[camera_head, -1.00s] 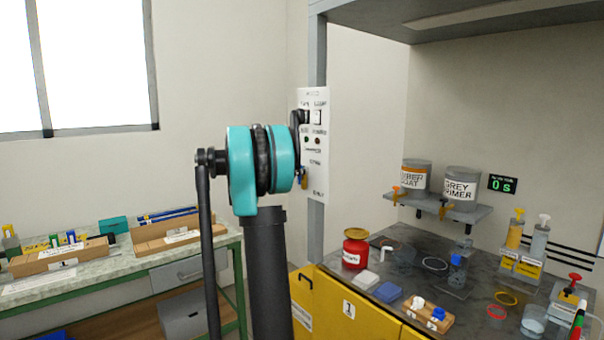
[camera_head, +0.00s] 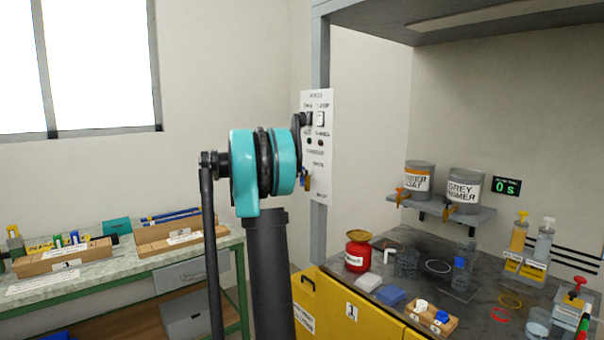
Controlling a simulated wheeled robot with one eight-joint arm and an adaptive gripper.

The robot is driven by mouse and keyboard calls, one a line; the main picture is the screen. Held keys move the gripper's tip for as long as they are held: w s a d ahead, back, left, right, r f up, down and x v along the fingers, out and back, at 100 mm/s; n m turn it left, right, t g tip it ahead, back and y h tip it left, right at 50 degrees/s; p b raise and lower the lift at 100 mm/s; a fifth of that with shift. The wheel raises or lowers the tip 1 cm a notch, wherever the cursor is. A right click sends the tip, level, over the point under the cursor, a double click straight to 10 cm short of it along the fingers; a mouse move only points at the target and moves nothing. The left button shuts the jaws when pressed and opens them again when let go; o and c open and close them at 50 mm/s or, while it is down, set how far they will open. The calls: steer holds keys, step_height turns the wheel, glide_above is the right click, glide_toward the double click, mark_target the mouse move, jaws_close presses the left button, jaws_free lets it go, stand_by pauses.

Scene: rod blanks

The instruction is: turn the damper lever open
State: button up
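A white control panel (camera_head: 318,140) is fixed to the grey post of the hood. It carries switches, small indicator lights and printed labels too small to read surely. A small lever with blue and brass colours (camera_head: 306,182) shows low on the panel's left edge, partly hidden by my teal and black arm joint. I take it to be the damper lever, but its setting cannot be made out. My arm stands in front of the panel's left side. My gripper is not visible; the arm's end is hidden or out of frame.
A yellow cabinet (camera_head: 335,318) carries a dark worktop with a red can (camera_head: 357,256), a blue block (camera_head: 391,296) and several small items. Two labelled tanks (camera_head: 465,187) sit on a shelf. A green-framed bench (camera_head: 120,285) with wooden trays stands left. Bare floor is hardly visible.

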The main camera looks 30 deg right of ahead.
steer(key=shift+o, duration=1.1)
steer(key=shift+a, duration=0.1)
steer(key=s+a, duration=0.1)
steer(key=a, duration=1)
steer(key=shift+a, duration=0.35)
